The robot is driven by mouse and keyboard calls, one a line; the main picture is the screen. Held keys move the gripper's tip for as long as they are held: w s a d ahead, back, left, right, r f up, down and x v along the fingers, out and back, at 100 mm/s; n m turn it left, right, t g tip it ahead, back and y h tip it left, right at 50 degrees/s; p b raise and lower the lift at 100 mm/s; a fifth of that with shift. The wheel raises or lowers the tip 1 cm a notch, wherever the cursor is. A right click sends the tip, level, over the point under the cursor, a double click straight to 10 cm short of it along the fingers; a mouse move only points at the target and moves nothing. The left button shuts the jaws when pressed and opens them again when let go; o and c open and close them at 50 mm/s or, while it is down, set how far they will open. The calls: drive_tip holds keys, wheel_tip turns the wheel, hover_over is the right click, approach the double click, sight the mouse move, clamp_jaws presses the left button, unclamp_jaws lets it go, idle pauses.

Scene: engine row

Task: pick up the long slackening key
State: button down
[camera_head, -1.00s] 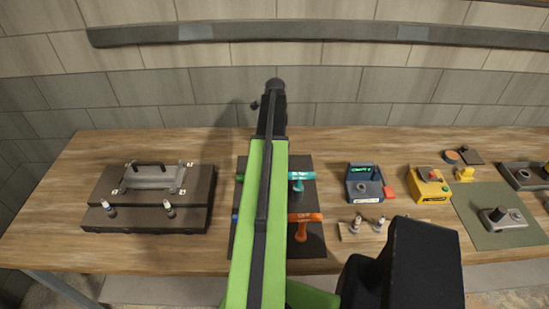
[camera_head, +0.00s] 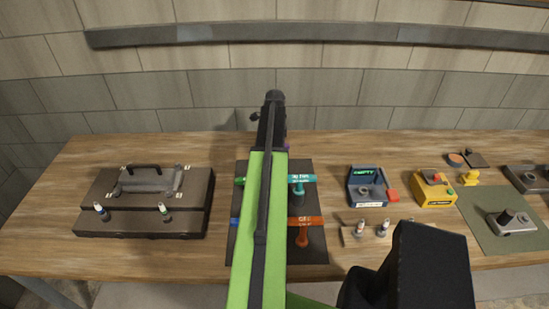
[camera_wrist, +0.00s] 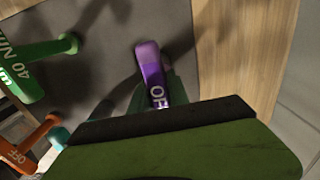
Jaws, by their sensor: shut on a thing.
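My gripper (camera_head: 272,125) is at the far end of my green arm, over the back of the dark mat (camera_head: 309,230). The head view hides its fingertips behind the arm. A purple key (camera_wrist: 150,62) with the letters "OF" partly showing sticks out from under the gripper in the wrist view. A sliver of purple (camera_head: 286,148) also shows beside the arm in the head view. An orange key marked OFF (camera_head: 305,222) stands on the mat's front right.
A teal key (camera_head: 300,180) and a green key marked 40 (camera_wrist: 40,52) stand on the mat near the gripper. A dark case (camera_head: 140,222) lies at left. A grey-blue box reading EMPTY (camera_head: 367,190) and a yellow box (camera_head: 433,190) are at right. A tiled wall is behind.

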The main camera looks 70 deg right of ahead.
drive_tip(key=shift+r, duration=0.1)
drive_tip(key=r+p, duration=0.5)
drive_tip(key=shift+s+a, duration=0.1)
drive_tip(key=shift+s, duration=0.1)
drive_tip(key=s+a+r+p, duration=0.3)
drive_tip(key=s+r+p, duration=0.3)
drive_tip(key=s, duration=0.4)
drive_tip(key=shift+s+a, duration=0.3)
drive_tip(key=shift+s, duration=0.05)
drive_tip(key=shift+f, duration=0.1)
